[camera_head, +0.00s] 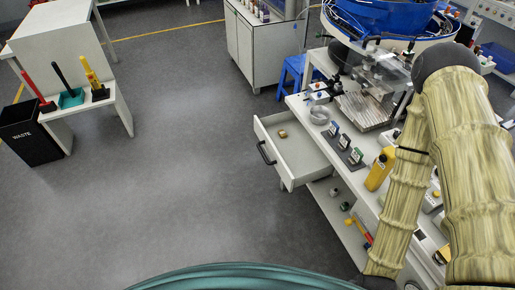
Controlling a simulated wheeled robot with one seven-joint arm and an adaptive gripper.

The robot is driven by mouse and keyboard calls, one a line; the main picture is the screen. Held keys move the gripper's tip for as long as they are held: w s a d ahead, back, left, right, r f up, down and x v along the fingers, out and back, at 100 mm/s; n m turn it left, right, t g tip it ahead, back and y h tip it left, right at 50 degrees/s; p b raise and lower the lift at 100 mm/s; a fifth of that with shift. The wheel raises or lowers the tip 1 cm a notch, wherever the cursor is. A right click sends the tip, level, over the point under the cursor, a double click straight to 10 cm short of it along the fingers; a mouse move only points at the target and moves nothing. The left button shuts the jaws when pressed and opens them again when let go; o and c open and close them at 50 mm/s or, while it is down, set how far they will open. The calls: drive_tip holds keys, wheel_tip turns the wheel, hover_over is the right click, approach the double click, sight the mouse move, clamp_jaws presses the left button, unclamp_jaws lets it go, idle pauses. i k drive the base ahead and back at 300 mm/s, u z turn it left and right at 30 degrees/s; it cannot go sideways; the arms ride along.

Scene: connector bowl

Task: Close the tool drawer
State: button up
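The tool drawer (302,156) is a white drawer standing open. It sticks out to the left from the white workbench (325,180). A dark bar handle (266,153) is on its front face. A small brownish piece (282,133) lies inside near the back left; the rest of the visible drawer floor looks bare. Bamboo-textured arm links, which appear to be mine, cover the right side of the picture and hide part of the bench. I cannot make out my gripper's fingers in this view.
A yellow device (380,168) and small dark stands (345,148) are on the bench top. A lower shelf (340,215) holds a hammer-like tool (358,230). A blue stool (292,76) stands behind. Grey floor (190,170) left of the drawer is clear.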

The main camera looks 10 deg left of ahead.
sight(297, 158)
drive_tip(key=u, duration=0.4)
drive_tip(key=i, duration=1.05)
drive_tip(key=z, duration=0.25)
